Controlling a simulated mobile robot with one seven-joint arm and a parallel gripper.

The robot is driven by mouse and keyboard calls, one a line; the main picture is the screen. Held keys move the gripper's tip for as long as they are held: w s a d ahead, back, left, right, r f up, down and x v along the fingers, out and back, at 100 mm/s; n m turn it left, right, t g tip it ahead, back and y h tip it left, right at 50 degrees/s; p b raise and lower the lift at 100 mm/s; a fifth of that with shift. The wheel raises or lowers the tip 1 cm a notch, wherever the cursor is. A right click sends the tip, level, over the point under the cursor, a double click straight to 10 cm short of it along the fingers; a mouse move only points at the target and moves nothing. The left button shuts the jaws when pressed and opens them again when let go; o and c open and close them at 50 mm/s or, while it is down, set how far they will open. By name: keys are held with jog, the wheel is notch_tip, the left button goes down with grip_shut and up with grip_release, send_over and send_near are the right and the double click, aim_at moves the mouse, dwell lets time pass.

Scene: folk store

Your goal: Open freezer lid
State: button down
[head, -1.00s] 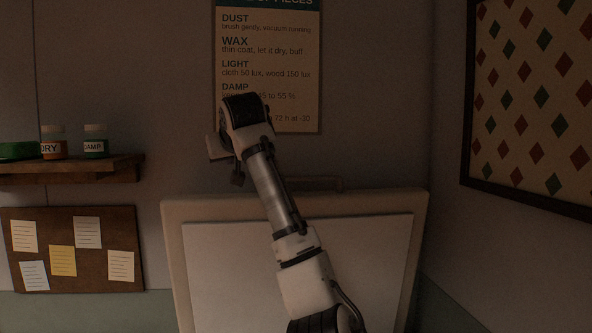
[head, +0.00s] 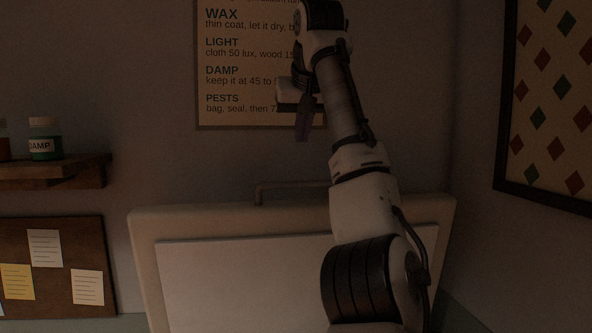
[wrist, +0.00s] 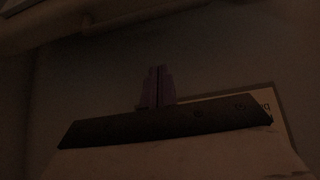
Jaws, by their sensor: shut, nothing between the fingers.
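The freezer lid (head: 200,222) stands raised and upright in the head view, its pale inner panel (head: 240,285) facing me. A bar handle (head: 290,187) shows on its top edge. My gripper (head: 302,128) is up in front of the wall poster, above the lid's top edge and apart from it. In the wrist view my gripper's fingers (wrist: 157,85) are together with nothing between them. A pale edge at the top left of the wrist view is probably the lid (wrist: 80,28), but it is dim. The freezer's body is out of view.
A text poster (head: 240,80) hangs on the wall behind my gripper. A shelf (head: 50,172) with jars and a cork board (head: 60,225) with notes are at left. A framed diamond-pattern panel (head: 550,100) hangs at right.

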aim_at(300, 182)
jog(key=x, duration=0.3)
jog(key=s+x, duration=0.1)
jog(key=x, duration=0.2)
jog(key=f+p+x, duration=0.1)
jog(key=x, duration=0.2)
jog(key=shift+s+d, duration=0.1)
jog(key=shift+s, duration=0.05)
jog(key=shift+s+d+f, duration=0.1)
jog(key=shift+s+f, duration=0.05)
jog(key=shift+s, duration=0.4)
jog(key=shift+s+d+f, duration=0.1)
jog(key=shift+s+f, duration=0.1)
jog(key=shift+s, duration=0.3)
jog(key=shift+f, duration=0.15)
